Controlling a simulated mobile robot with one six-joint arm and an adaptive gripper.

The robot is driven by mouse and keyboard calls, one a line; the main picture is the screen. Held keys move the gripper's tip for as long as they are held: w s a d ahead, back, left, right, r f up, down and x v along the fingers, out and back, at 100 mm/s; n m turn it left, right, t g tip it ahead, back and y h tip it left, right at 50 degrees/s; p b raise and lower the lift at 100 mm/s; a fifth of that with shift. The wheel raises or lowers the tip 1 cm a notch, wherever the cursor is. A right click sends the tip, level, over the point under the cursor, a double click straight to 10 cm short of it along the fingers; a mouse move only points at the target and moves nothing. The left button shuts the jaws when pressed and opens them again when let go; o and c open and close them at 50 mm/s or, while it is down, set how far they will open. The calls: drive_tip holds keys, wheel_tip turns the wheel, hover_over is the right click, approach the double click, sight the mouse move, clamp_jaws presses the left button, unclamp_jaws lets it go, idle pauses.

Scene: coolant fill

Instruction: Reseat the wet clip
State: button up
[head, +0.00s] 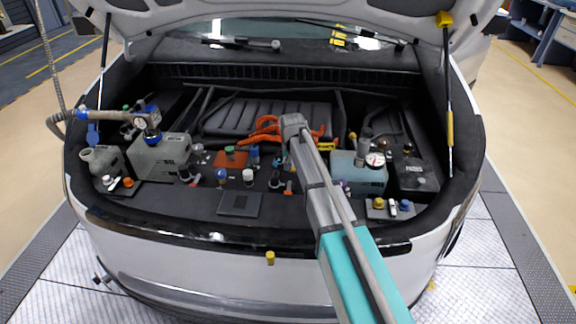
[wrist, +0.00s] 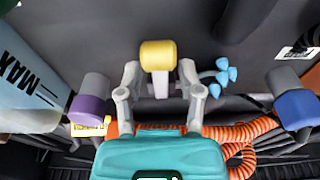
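In the wrist view, a yellow-headed clip (wrist: 160,55) on a grey stem stands at the middle. My gripper (wrist: 160,75) is open, with one grey finger on each side of the yellow head. Small gaps show between fingertips and head, and I cannot tell if either touches. In the head view my arm reaches into the car's front bay, and its end (head: 292,122) hides the clip and the fingers.
A purple-capped post (wrist: 88,105) stands left and a blue-capped post (wrist: 295,108) right. A pale-blue tank marked MAX (wrist: 25,85) is at the far left. An orange coiled hose (wrist: 240,135) lies close to the gripper. A grey pump unit (head: 160,155) stands left in the bay.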

clamp_jaws()
drive_tip(key=shift+w+r, duration=0.1)
drive_tip(key=shift+r, duration=0.1)
drive_tip(key=shift+w+r+p, duration=0.1)
drive_tip(key=shift+r+p, duration=0.45)
drive_tip(key=shift+p, duration=0.2)
drive_tip(key=shift+r, duration=0.1)
drive_tip(key=shift+w+r+p, duration=0.3)
drive_tip(key=shift+r+p, duration=0.25)
drive_tip(key=shift+p, duration=0.15)
